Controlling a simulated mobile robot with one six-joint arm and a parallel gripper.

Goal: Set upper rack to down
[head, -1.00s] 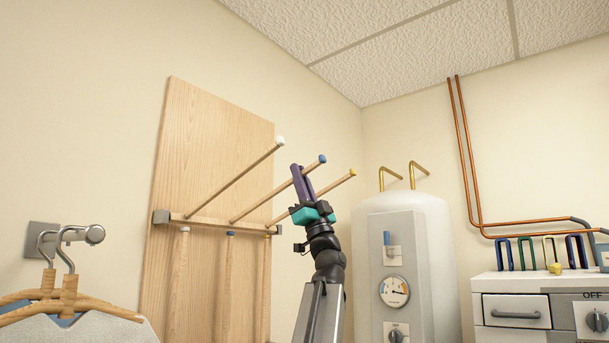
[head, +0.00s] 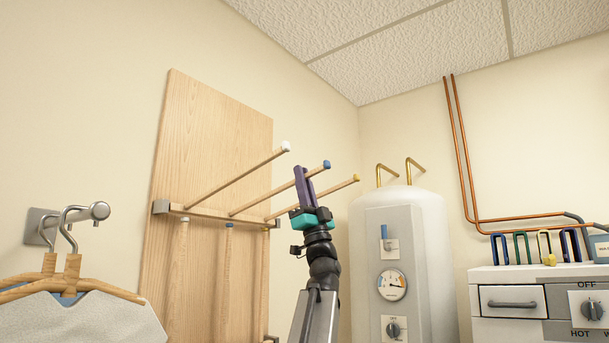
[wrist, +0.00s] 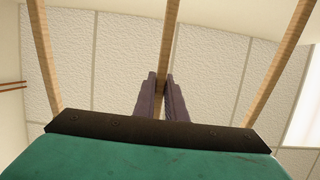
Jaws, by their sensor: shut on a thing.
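The upper rack (head: 243,173) is three wooden rods on a crossbar, on a tall wooden board. The rods slant up and out from the board, with white, blue and yellow tips. My gripper (head: 302,176) is shut on the middle, blue-tipped rod, fairly near its tip. In the wrist view, my gripper (wrist: 160,78) has its two purple fingers on either side of the middle rod (wrist: 169,35), with the other rods apart to left and right. Below the crossbar, a lower set of rods (head: 227,275) hangs down along the board; its bottom is partly out of view.
A white tank (head: 428,262) with dials stands right of my arm. Hangers (head: 72,276) on a wall hook (head: 95,211) are at the left. The space above the rods is clear.

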